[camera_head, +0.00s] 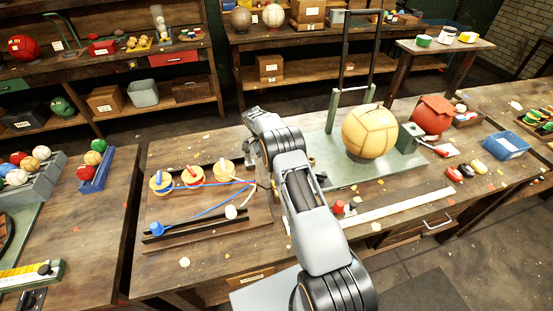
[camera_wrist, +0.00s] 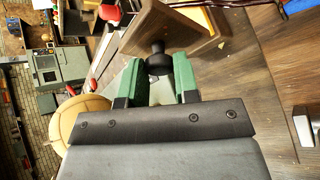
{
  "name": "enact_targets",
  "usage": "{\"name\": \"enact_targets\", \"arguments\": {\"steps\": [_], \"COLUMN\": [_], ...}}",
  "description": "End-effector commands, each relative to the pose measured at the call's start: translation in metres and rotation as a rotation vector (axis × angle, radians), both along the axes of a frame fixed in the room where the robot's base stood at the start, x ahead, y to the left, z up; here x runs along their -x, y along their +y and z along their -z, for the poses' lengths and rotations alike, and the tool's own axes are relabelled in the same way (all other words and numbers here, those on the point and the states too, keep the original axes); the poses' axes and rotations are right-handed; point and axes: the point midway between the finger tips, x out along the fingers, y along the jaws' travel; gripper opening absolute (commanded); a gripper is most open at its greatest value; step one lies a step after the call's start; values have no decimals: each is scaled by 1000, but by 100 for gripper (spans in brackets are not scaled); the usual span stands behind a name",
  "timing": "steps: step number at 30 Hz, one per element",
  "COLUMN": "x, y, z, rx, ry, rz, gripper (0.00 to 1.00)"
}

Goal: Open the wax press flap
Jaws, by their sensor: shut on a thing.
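In the wrist view my gripper (camera_wrist: 158,82) has its two green fingers closed around a dark round knob (camera_wrist: 158,62). The knob stands in front of a brown wooden piece (camera_wrist: 160,28), which I take to be the wax press flap. A yellowish surface (camera_wrist: 207,20) shows beside that wood. How far the flap is tilted I cannot tell. In the head view my arm covers the fingers, the knob and the flap.
A tan leather ball (camera_head: 369,132) sits on a green-framed stand right of my arm. A wooden board (camera_head: 180,236) with spools and blue and red thread lies left of it. A red ball (camera_head: 432,114) and a blue tray (camera_head: 506,145) are at the right.

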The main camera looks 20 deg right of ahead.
Motion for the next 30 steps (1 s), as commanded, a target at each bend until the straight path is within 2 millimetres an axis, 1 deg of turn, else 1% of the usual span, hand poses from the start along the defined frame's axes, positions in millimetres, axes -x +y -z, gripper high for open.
{"name": "enact_targets", "arguments": {"steps": [13, 14, 18, 21, 27, 30], "x": [-1, -1, 0, 0, 0, 0], "y": [-1, -1, -1, -1, -1, 0], "z": [-1, -1, 0, 0, 0, -4], "rx": [-2, -2, -2, -2, -2, -2], "ry": [3, 3, 4, 4, 6, 6], "rz": [2, 2, 2, 2, 1, 1], "gripper": [0, 32, 45, 54, 54, 54]}}
